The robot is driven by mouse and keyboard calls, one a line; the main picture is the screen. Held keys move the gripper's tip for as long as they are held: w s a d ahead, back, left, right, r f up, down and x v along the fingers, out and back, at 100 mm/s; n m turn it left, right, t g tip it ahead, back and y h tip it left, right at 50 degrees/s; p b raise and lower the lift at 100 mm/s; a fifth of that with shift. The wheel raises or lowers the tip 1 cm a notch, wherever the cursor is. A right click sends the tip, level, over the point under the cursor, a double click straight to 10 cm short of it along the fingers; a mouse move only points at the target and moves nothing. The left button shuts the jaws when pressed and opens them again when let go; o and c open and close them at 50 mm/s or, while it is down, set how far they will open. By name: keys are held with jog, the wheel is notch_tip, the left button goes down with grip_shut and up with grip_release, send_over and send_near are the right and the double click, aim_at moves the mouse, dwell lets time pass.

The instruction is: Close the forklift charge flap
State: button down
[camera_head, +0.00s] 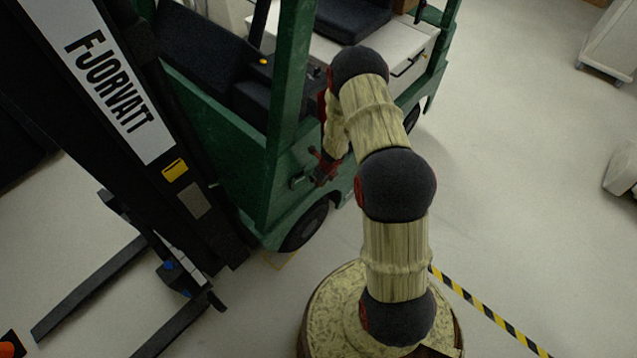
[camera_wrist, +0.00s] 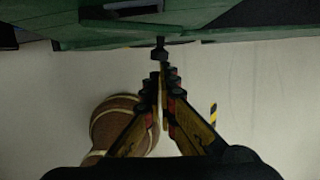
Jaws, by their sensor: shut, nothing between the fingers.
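The green forklift (camera_head: 235,130) fills the left and middle of the head view. On its lower side panel is a small dark fitting with a pale edge (camera_head: 298,181), which looks like the charge flap; I cannot tell how far open it is. My gripper (camera_head: 317,178) is just right of this fitting, close to the panel. In the wrist view my gripper's fingers (camera_wrist: 161,60) are together and empty, with their tips at the lower edge of the green panel (camera_wrist: 220,30). A dark recess with a grey part (camera_wrist: 130,6) shows above and left of the tips.
The forklift's mast (camera_head: 110,90) and forks (camera_head: 90,285) extend to the left. A front wheel (camera_head: 305,226) is below the panel. Yellow-black floor tape (camera_head: 490,312) runs at lower right. Pale carts stand at far right; the floor between is clear.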

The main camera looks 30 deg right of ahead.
jog(key=shift+w+d+n+p, duration=0.3)
jog(key=shift+w+n+p, duration=0.45)
jog(key=shift+p, duration=0.25)
jog(key=shift+s, duration=0.1)
